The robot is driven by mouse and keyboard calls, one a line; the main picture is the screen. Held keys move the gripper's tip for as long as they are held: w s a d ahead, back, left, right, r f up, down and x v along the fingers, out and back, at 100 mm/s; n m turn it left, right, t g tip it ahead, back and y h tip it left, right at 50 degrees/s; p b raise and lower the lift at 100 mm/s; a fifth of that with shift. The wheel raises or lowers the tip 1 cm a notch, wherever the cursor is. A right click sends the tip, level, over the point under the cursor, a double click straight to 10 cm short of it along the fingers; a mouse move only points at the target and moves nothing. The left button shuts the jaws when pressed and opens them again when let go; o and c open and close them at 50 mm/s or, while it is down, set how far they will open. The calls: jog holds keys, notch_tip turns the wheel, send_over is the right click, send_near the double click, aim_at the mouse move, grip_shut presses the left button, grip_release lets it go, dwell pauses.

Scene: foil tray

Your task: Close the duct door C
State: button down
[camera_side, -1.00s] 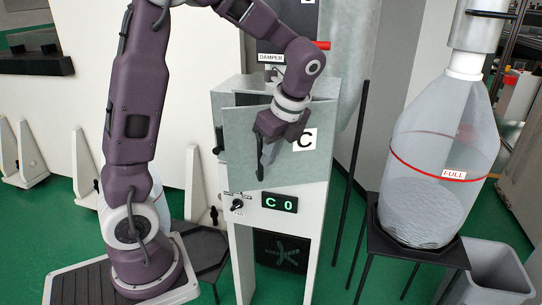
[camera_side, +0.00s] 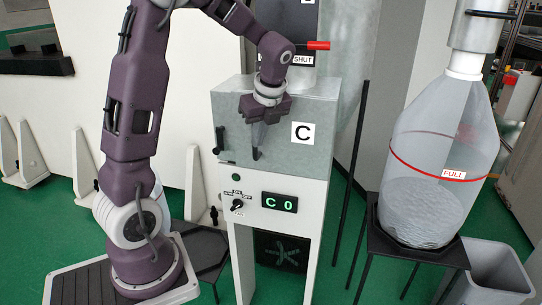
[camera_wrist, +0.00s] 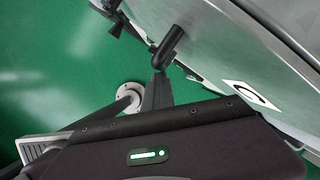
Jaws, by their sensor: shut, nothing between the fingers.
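The duct door C (camera_side: 275,162) is a grey metal panel with a white C label (camera_side: 302,133), on the front of the metal box in the side view. It sits flush with the box. My gripper (camera_side: 257,155) is shut and empty, pointing down in front of the door's middle; I cannot tell if it touches the panel. A black latch handle (camera_side: 219,140) is at the door's left edge. In the wrist view the door face (camera_wrist: 225,45) fills the upper right, and my gripper's dark fingers (camera_wrist: 158,80) reach up beside it.
Below the door are a switch (camera_side: 237,204) and a display (camera_side: 279,202) reading "C 0". A red damper lever (camera_side: 318,45) sits above the box by a "SHUT" label. A clear bag marked FULL (camera_side: 440,160) stands at right, with a grey bin (camera_side: 495,275) beside it.

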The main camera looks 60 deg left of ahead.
jog(key=shift+a, duration=0.35)
jog(key=shift+d, duration=0.1)
jog(key=s+d+r, duration=0.2)
jog(key=d+r, duration=0.6)
jog(key=r, duration=0.2)
jog(key=s+d+f+n+t+h, duration=0.2)
jog(key=s+d+n+t, duration=0.1)
jog(key=s+d+n, duration=0.4)
jog(key=s+d+f+n+t+h, duration=0.1)
jog(key=s+d+n+t+h, duration=0.1)
jog(key=s+d+n, duration=0.6)
jog(key=shift+f+n+t, duration=0.4)
jog(key=shift+n, duration=0.8)
jog(key=shift+a, duration=0.1)
